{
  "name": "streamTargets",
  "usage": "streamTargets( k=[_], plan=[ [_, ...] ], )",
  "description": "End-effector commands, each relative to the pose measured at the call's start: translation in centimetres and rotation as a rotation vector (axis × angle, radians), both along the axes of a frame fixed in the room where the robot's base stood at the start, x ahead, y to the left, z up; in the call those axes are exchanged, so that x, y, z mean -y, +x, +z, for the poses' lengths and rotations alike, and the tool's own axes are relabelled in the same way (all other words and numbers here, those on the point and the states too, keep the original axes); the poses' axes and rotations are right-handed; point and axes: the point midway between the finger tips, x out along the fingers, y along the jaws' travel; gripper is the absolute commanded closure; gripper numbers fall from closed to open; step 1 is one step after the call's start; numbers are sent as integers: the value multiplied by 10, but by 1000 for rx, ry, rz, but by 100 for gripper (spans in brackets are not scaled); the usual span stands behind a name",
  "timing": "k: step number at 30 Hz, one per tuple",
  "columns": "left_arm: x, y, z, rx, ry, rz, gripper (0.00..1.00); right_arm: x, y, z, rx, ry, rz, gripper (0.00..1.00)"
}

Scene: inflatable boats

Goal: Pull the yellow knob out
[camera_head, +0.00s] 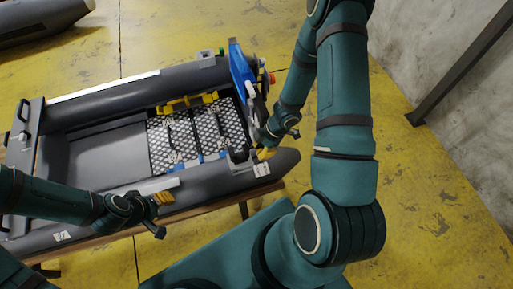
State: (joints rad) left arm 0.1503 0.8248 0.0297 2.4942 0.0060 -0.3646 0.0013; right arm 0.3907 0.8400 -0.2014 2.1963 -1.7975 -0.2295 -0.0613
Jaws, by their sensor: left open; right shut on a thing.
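My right gripper (265,153) is at the right end of the grey inflatable boat (105,93), low by the near tube. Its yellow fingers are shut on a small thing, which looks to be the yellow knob. The fingers hide most of it, and their like colour makes it hard to tell apart. I cannot tell how far out the knob is. My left gripper (162,198) is open and empty above the near tube, left of the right gripper.
A blue upright part (240,68) and a small red knob (271,78) are at the boat's far right corner. A yellow bar (187,103) lies along the far inner side. Another boat (35,18) is at top left. A wall (455,75) stands right.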

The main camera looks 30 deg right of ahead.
Motion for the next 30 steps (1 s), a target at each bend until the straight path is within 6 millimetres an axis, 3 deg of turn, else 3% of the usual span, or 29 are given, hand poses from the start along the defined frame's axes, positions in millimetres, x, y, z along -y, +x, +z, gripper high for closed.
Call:
streamTargets(
  k=[8, 9, 11, 12, 23, 30],
  plan=[
    [0, 0, 2, -1, 0, 1, 53, 3, -2, -2, -4, -3, 1, 100],
    [0, 0, 1, -1, 0, 1, 53, 3, -2, -2, -5, -3, 2, 73],
    [0, 0, 1, 0, 0, 1, 53, 3, -2, -2, -3, -2, 1, 52],
    [0, 0, 1, 0, 0, 1, 53, 3, -2, -2, -3, -2, 1, 47],
    [0, 0, 2, 0, 0, 1, 53, 4, -1, 2, 0, -3, 1, 47],
    [0, 0, 2, 0, 0, 1, 53, 15, -3, 33, 4, -4, 4, 47]
  ],
)
